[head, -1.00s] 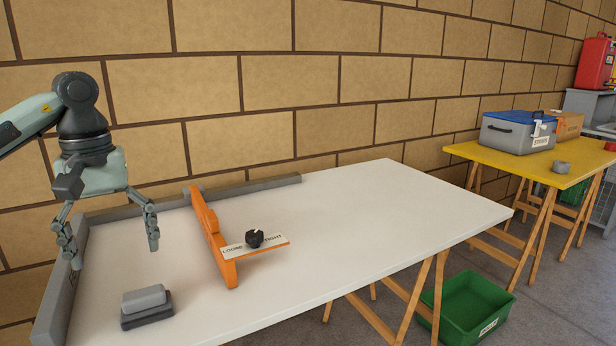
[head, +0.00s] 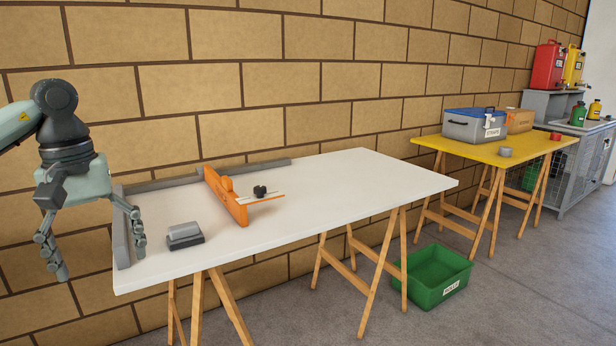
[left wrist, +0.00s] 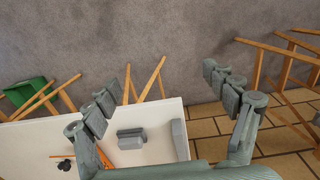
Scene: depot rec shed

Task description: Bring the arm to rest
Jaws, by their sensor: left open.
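My left gripper (head: 100,257) is open and empty at the left of the head view, its fingers spread and pointing down. It appears beside the left end of the white table (head: 330,195), apart from the things on it. In the left wrist view its two fingers (left wrist: 165,100) are wide apart with nothing between them. My right gripper is not in view.
The white table bears a grey block on a dark base (head: 185,236), an orange upright piece (head: 228,198) with a black knob (head: 260,192), and grey rails (head: 122,235). A green bin (head: 436,277) stands on the floor. A yellow table (head: 540,150) holds a blue-lidded box (head: 475,125).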

